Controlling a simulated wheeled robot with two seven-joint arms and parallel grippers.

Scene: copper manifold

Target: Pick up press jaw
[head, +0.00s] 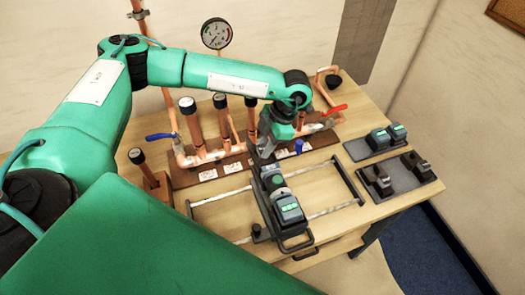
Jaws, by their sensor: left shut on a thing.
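My left gripper (264,150) points down at the far end of a dark press tool (284,202) with green lit displays. It is shut on a small dark piece there, which looks like a press jaw; the fingers hide most of it, and I cannot tell whether it still touches the tool. The tool lies on a dark carriage across two metal rails. My right gripper is not in view.
A copper manifold (210,156) with upright capped pipes, a blue handle and a red handle (335,110) stands behind the gripper. A pressure gauge (216,34) rises at the back. Bare wood shows between rails and trays.

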